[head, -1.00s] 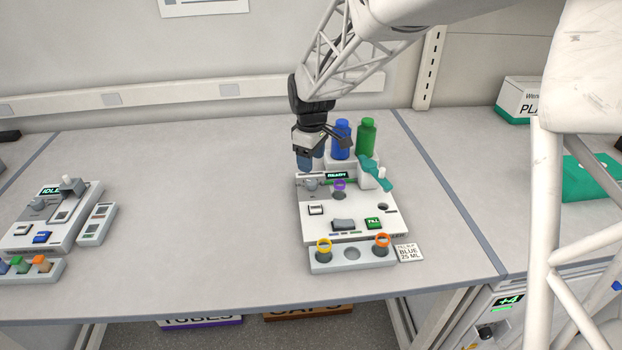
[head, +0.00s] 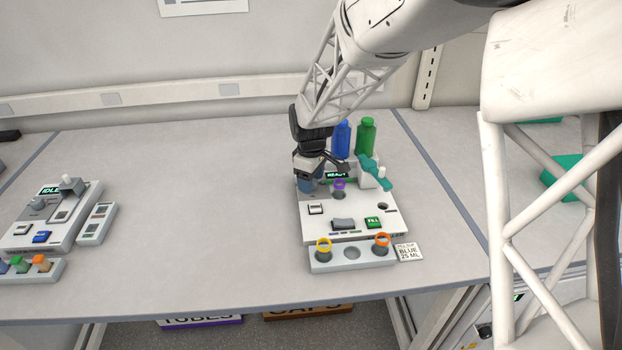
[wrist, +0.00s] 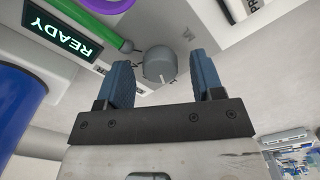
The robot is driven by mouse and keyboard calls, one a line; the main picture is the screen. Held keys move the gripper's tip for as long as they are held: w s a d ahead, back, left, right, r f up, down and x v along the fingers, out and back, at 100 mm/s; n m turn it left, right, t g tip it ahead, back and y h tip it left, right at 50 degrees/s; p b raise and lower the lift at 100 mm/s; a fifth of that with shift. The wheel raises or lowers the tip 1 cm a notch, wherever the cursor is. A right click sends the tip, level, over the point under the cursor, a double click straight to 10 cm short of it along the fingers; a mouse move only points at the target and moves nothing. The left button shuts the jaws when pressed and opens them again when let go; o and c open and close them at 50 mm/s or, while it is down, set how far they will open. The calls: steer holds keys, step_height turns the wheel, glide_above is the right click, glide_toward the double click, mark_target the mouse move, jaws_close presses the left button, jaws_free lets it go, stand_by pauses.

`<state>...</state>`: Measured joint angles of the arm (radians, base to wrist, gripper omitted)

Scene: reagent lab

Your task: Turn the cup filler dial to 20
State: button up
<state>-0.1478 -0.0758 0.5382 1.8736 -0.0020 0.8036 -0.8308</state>
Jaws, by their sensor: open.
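The cup filler (head: 320,222) is a white panel machine on the bench in the head view, with a lit "READY" screen that also shows in the wrist view (wrist: 84,33). Its grey round dial (wrist: 158,65) with a white pointer mark shows in the wrist view, ahead of and between the two blue fingers. My gripper (wrist: 160,82) is open, with one finger to each side of the dial and no clear contact. In the head view my gripper (head: 311,182) is over the filler's back left corner and hides the dial. I cannot read the dial's setting.
A blue bottle (head: 341,139) and a green bottle (head: 365,136) stand behind the filler, close to my gripper. A teal lever (head: 375,172) is at its right.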

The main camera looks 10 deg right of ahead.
steer(key=c, duration=0.9)
steer(key=shift+m, duration=0.5)
steer(key=m, duration=0.2)
steer(key=shift+m, duration=0.4)
steer(key=m, duration=0.8)
steer(key=shift+d+m, duration=0.1)
steer(key=shift+m, duration=1.9)
